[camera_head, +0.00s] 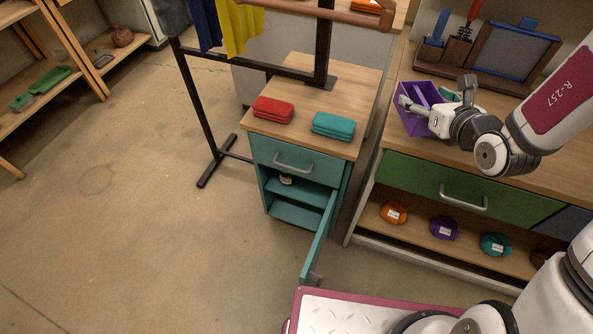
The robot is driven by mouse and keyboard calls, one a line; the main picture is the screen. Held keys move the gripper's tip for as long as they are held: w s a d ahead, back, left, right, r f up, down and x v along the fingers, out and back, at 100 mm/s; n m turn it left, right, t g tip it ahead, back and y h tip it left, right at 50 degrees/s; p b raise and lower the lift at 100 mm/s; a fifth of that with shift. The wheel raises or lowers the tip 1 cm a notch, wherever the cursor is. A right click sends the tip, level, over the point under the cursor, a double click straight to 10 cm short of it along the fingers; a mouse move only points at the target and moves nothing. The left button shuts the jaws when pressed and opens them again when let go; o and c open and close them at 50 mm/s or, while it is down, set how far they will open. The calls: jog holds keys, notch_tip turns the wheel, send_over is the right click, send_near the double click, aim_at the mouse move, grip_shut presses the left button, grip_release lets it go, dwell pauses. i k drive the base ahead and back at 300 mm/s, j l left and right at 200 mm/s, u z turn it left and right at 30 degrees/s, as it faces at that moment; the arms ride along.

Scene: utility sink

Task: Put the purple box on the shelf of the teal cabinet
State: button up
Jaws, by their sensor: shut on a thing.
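The purple box (412,121) is at the right, above the wooden counter. It looks open-topped, with an inner divider. My gripper (418,103) is shut on the box, and the box looks tilted in its hold. I cannot tell whether the box touches the counter. The teal cabinet (283,153) stands left of the counter, with a closed drawer on top and its lower door (320,237) swung open towards me. Inside is the shelf (304,193), with a small dark and white item (286,179) near its back left.
A red case (273,110) and a teal case (334,126) lie on the cabinet's top. A black clothes rack (199,102) stands behind and left. The green-drawer counter (408,174) flanks the right, with several coloured bundles below. Floor at the left is clear.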

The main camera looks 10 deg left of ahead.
aim_at(311, 184)
jog(key=j+z, duration=0.1)
jog(key=j, duration=0.85)
jog(key=j+z, duration=0.1)
jog(key=j, duration=1.85)
jog(key=j+z, duration=0.15)
jog(key=j, duration=0.8)
jog(key=k+j+z, duration=0.1)
jog(key=j, duration=0.85)
